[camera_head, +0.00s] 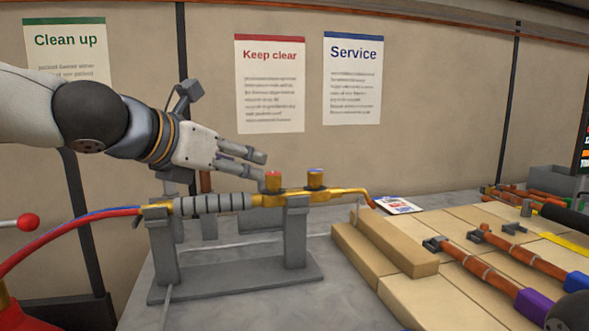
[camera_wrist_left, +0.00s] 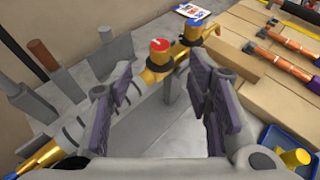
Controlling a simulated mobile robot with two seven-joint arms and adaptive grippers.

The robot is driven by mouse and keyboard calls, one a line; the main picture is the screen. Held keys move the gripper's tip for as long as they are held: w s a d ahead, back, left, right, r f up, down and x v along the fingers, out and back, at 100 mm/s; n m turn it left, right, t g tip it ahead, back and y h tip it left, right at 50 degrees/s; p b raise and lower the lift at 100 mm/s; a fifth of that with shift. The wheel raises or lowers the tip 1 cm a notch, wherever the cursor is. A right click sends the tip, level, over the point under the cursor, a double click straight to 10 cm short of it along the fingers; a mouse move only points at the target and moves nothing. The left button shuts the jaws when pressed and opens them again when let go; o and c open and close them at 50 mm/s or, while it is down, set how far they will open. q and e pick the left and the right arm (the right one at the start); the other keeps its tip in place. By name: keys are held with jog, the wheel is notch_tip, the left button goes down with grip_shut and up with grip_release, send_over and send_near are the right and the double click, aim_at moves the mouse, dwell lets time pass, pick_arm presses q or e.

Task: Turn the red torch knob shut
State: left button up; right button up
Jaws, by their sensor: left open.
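The torch lies level on a grey stand (camera_head: 235,277), with a ribbed grey handle (camera_head: 210,203) and a brass front (camera_head: 340,194). Its red knob (camera_head: 273,181) stands on top of the brass body, left of the blue knob (camera_head: 316,178). My left gripper (camera_head: 262,165) is just above and behind the red knob in the head view. In the left wrist view, the open left gripper (camera_wrist_left: 160,105) has its two fingers spread apart. The red knob (camera_wrist_left: 159,52) shows beyond and between them, and the blue knob (camera_wrist_left: 194,27) is farther right. My right gripper cannot be made out.
Tan bricks (camera_head: 395,243) and copper pipe pieces (camera_head: 520,257) fill the bench to the right. A printed card (camera_head: 397,205) lies past the nozzle. A red hose (camera_head: 75,222) joins the handle from the left. Bare grey bench (camera_head: 300,305) lies in front of the stand.

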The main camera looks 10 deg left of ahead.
aim_at(271, 174)
pick_arm(q)
jog(key=x, duration=1)
jog(key=shift+f+b, duration=0.35)
jog(key=shift+f, duration=0.05)
jog(key=shift+w+d, duration=0.3)
jog(key=shift+w, duration=0.1)
jog(key=shift+r, duration=0.15)
jog(key=shift+c, duration=0.8)
grip_shut()
